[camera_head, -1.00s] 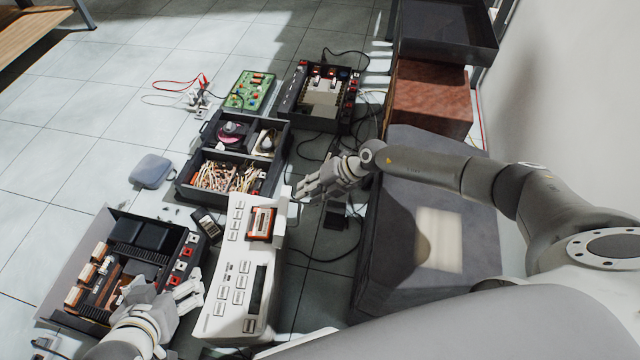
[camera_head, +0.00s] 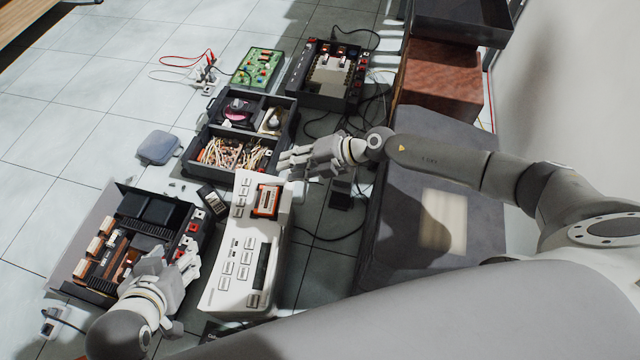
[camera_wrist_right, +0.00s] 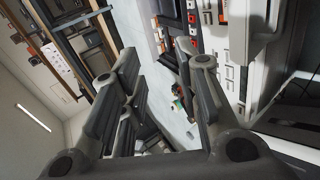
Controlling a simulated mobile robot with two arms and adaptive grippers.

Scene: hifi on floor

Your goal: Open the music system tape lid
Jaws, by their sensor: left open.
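The white music system (camera_head: 238,240) lies on the floor in the middle of the head view, with several buttons on its face. Its tape compartment (camera_head: 267,201) near the far end shows an orange cassette; I cannot tell how far the lid stands open. My right gripper (camera_head: 286,163) is open and empty beside the far right corner of the system; I cannot tell whether it touches it. In the right wrist view, its spread fingers (camera_wrist_right: 170,95) are left of the white casing (camera_wrist_right: 245,65). My left gripper (camera_head: 192,262) is open and empty, left of the system.
A dark electronics box (camera_head: 125,240) lies under and beside my left gripper. A divided tray of wires (camera_head: 232,152), a green circuit board (camera_head: 257,68) and another device (camera_head: 328,75) lie beyond the system. Grey boxes stand at right.

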